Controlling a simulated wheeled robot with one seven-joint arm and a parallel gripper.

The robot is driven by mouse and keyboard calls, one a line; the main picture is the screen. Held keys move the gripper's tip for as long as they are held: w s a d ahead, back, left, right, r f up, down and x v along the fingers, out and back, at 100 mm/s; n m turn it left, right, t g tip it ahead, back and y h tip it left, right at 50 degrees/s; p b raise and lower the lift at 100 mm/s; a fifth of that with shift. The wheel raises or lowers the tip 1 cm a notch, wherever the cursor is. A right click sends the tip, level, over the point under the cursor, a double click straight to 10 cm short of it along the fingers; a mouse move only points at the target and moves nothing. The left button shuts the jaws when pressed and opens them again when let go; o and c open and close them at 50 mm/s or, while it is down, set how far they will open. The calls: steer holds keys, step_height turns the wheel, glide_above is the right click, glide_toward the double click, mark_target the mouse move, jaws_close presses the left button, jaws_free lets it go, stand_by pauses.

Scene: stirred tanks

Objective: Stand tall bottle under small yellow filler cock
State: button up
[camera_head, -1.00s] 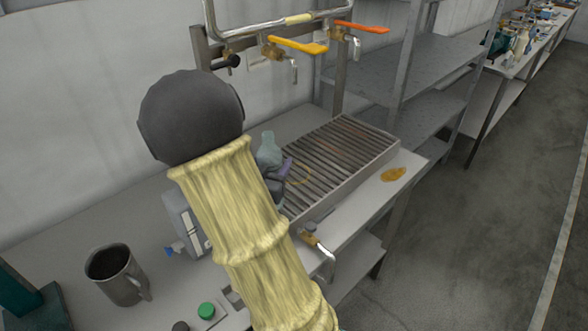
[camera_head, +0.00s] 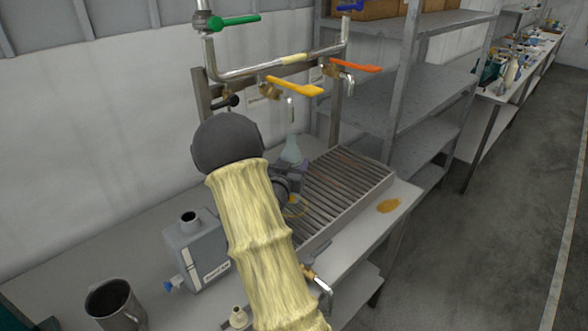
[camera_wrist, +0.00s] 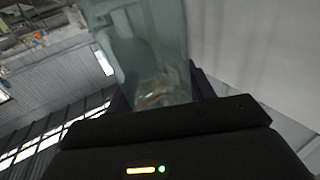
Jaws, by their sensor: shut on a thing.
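A pale blue-grey, see-through bottle (camera_head: 292,150) stands about upright in my gripper (camera_head: 287,172), at the back left of the slatted rack. My gripper is shut on it; my arm and the jaws hide its lower part, so I cannot tell whether its base touches the rack. In the wrist view the bottle (camera_wrist: 150,55) rises from between the dark jaws (camera_wrist: 160,105). The yellow-handled cock (camera_head: 293,87) is on the pipe above. Its bent spout (camera_head: 291,108) appears just above the bottle's mouth; their depth match is unclear.
The slatted rack (camera_head: 345,185) lies on the bench. An orange-handled cock (camera_head: 355,67) is to the right, a green-handled valve (camera_head: 235,20) higher left. A grey canister (camera_head: 197,250) and metal mug (camera_head: 113,303) stand left. An orange puddle (camera_head: 388,205) is near the bench edge.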

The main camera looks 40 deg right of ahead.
steer(key=shift+w+d+r, duration=0.1)
steer(key=shift+d, duration=0.15)
steer(key=f, duration=0.1)
steer(key=f+p, duration=0.1)
steer(key=f, duration=0.1)
steer(key=shift+w+d, duration=0.15)
steer(key=shift+w, duration=0.05)
steer(key=shift+w+f, duration=0.1)
steer(key=shift+f, duration=0.3)
steer(key=shift+s+r, duration=0.1)
steer(key=shift+s, duration=0.1)
steer(key=shift+f, duration=0.2)
steer(key=o, duration=1)
steer(key=shift+c, duration=0.2)
steer(key=shift+s+r, duration=0.1)
steer(key=shift+r, duration=0.1)
